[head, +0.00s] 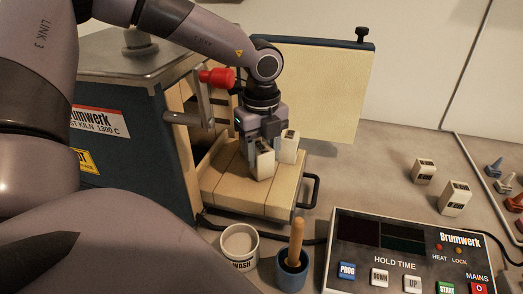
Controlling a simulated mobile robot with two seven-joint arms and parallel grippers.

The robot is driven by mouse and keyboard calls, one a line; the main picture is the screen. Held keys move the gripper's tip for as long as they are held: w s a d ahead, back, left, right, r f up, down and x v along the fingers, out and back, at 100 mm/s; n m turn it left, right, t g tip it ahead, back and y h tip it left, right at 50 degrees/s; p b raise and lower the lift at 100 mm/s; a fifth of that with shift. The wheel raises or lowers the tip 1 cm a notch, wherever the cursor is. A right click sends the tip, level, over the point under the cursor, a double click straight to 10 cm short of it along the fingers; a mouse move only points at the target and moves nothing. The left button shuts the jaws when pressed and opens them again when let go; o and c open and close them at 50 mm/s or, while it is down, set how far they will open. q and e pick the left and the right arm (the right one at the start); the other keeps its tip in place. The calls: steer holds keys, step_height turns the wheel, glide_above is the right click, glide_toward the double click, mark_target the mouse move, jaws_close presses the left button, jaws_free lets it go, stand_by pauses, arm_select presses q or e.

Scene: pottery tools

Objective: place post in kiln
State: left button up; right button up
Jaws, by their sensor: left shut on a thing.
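The kiln (130,140) stands at the left with a dark blue body and a cream brick lining. Its brick slab (230,191) juts out at the front. My left gripper (262,146) points down over the slab and is shut on a small cream post (264,165) with a dark label. The held post leans slightly; I cannot tell whether its foot touches the slab. Another post (289,146) stands just to its right, close beside the gripper. Two more posts, one upper (423,171) and one lower (455,198), are on the table at right. My right gripper is not in view.
A cream door panel (318,90) stands behind the slab. A black handle (313,191) sticks out from the slab's right side. A wash cup (239,246), a blue pot (292,272) with a wooden handle, and a control box (400,255) stand in front. Cones (505,184) lie far right.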

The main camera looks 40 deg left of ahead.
mark_target(262, 149)
arm_select(q)
steer(key=shift+f, duration=0.2)
steer(key=o, duration=1.2)
steer(key=shift+r, duration=0.1)
step_height(262, 149, up, 12)
steer(key=shift+r, duration=0.15)
steer(key=shift+d, duration=0.1)
